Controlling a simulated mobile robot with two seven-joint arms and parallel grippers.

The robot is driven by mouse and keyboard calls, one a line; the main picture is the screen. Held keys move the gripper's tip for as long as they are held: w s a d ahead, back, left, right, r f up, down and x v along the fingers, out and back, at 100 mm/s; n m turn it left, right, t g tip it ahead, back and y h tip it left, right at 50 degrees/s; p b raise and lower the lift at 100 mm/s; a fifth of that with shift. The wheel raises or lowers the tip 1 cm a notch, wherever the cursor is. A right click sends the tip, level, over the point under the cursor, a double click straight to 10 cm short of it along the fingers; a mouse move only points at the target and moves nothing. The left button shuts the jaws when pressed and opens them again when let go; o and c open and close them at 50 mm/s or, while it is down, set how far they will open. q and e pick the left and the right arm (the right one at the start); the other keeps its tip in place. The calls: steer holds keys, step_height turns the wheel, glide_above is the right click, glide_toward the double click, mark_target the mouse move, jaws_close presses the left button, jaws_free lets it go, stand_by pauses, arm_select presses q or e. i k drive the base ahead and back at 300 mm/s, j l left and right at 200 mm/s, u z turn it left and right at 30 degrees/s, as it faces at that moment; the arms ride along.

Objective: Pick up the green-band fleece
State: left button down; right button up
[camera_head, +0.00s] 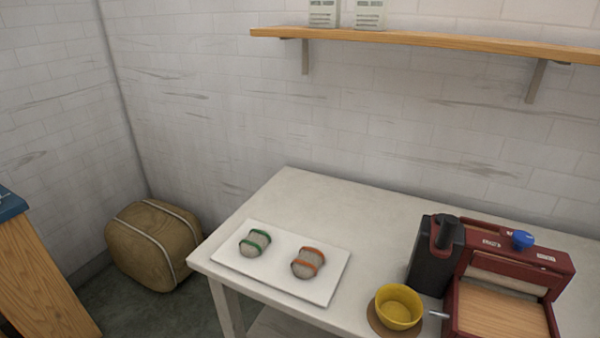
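The green-band fleece (254,243) is a small grey-beige bundle with green bands around it. It lies on the left part of a white board (319,292) on the table. A similar fleece with orange bands (308,263) lies to its right on the same board, with a gap between them. Neither of my grippers shows in the head view, and nothing touches the green-band fleece.
The white table (338,199) has bare room behind the board. A yellow bowl (399,306), a black container (436,262) and a red machine (512,262) stand to the right. A wooden shelf (430,42) hangs above. A bound brown bale (152,243) sits on the floor at left.

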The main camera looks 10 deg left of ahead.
mark_target(253, 245)
steer(key=i+j+z, duration=0.15)
steer(key=j, duration=0.55)
steer(key=i+j+z, duration=0.15)
steer(key=j, duration=0.55)
steer(key=j+z, duration=0.15)
steer(key=j, duration=0.6)
